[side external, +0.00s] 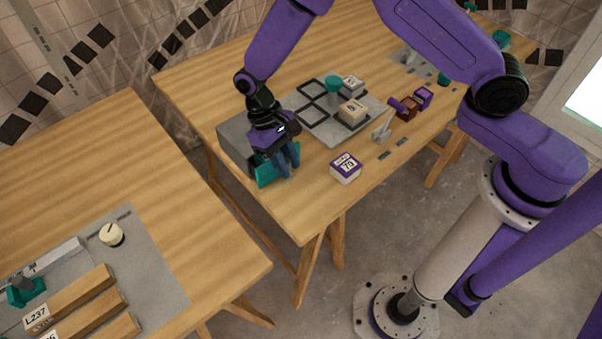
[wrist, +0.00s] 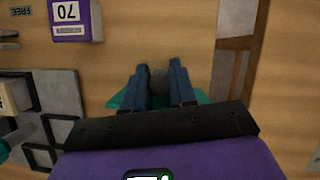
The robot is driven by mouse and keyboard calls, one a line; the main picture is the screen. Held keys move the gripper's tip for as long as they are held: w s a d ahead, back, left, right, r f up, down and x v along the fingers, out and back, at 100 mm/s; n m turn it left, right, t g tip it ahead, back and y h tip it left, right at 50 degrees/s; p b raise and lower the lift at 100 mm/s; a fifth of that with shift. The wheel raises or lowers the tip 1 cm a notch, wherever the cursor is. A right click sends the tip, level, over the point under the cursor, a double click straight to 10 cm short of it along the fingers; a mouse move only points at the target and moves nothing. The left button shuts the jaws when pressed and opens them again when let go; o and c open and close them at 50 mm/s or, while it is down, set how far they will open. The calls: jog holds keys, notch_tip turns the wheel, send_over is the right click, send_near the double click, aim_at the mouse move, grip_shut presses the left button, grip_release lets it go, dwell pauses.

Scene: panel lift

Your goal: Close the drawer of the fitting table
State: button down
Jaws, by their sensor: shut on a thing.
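The fitting table (side external: 200,85) is a wooden trestle table. A grey box (side external: 233,145) stands at its near left part, with a teal drawer front (side external: 265,174) facing the near side. My gripper (side external: 289,172) is at this front and hides part of it. In the wrist view my gripper (wrist: 160,72) has its fingers shut on a round grey knob (wrist: 158,78). The teal front (wrist: 123,97) shows on both sides of the fingers. How far the drawer stands out is hidden by my gripper.
A purple-and-white block (side external: 345,168) sits right of my gripper; it also shows in the wrist view (wrist: 75,20). Behind are a grey compartment plate (side external: 325,130) with pale blocks, a teal knob (side external: 334,84), and a grey lever (side external: 382,130). Another table (side external: 90,150) stands left.

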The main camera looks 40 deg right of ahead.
jog(key=shift+w, duration=1.8)
jog(key=shift+w+r, duration=0.1)
jog(key=c, duration=1.2)
grip_release()
jog(key=v, duration=1.7)
jog(key=shift+s+r, duration=0.2)
jog(key=shift+s, duration=0.05)
jog(key=shift+a, duration=0.1)
